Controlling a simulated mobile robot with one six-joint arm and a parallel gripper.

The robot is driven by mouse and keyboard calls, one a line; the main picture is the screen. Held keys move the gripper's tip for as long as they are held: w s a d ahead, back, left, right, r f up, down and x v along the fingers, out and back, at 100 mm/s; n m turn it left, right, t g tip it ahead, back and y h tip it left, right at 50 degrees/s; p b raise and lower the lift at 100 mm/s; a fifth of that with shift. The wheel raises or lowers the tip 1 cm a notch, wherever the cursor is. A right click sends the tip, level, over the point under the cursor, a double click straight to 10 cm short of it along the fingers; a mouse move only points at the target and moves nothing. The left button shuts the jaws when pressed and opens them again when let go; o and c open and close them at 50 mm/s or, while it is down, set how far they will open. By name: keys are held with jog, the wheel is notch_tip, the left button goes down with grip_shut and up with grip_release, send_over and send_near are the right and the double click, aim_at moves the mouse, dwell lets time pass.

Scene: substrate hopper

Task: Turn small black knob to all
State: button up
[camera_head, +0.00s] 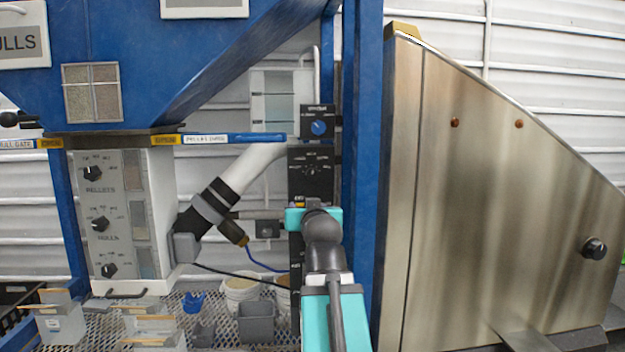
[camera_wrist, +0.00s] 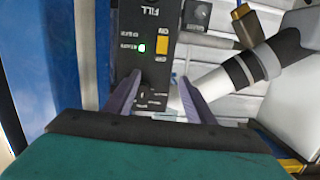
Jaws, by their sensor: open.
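My gripper (camera_wrist: 161,80) is open, with one finger on each side of the lower part of a black control panel (camera_wrist: 148,40). Nothing shows held between the fingers. In the wrist view this panel carries the word FILL, a lit green lamp (camera_wrist: 142,47) and an orange switch (camera_wrist: 161,45). My wrist hides my fingertips in the head view.
A white panel (camera_head: 124,240) with several black knobs stands at left. A blue post (camera_head: 362,120) and a large steel hopper (camera_head: 480,180) stand close on the right. A grey-black pipe (camera_head: 208,206) slants at left.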

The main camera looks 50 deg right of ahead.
jog(key=s+r+h, duration=0.1)
jog(key=s+r, duration=0.2)
jog(key=r, duration=0.3)
jog(key=shift+s+d+r+t, duration=0.15)
jog(key=shift+s+d+t, duration=0.2)
jog(key=shift+d+t, duration=0.05)
jog(key=shift+w, duration=0.1)
jog(key=p, duration=1.1)
send_near(313, 175)
jog(key=shift+w+d+r, duration=0.15)
jog(key=shift+w+d, duration=0.15)
jog(key=shift+w, duration=0.4)
jog(key=p+x, duration=0.3)
jog(key=p, duration=0.5)
jog(key=shift+r+p, duration=0.1)
jog(key=shift+p, duration=0.25)
jog(key=w+d+p, duration=0.1)
jog(key=p, duration=0.3)
jog(key=shift+f+p+x, duration=0.1)
jog(key=shift+p+x, duration=0.15)
jog(key=shift+x, duration=0.45)
jog(key=shift+f+p+x, duration=0.15)
jog(key=shift+p+x, duration=0.05)
jog(key=shift+x, duration=0.45)
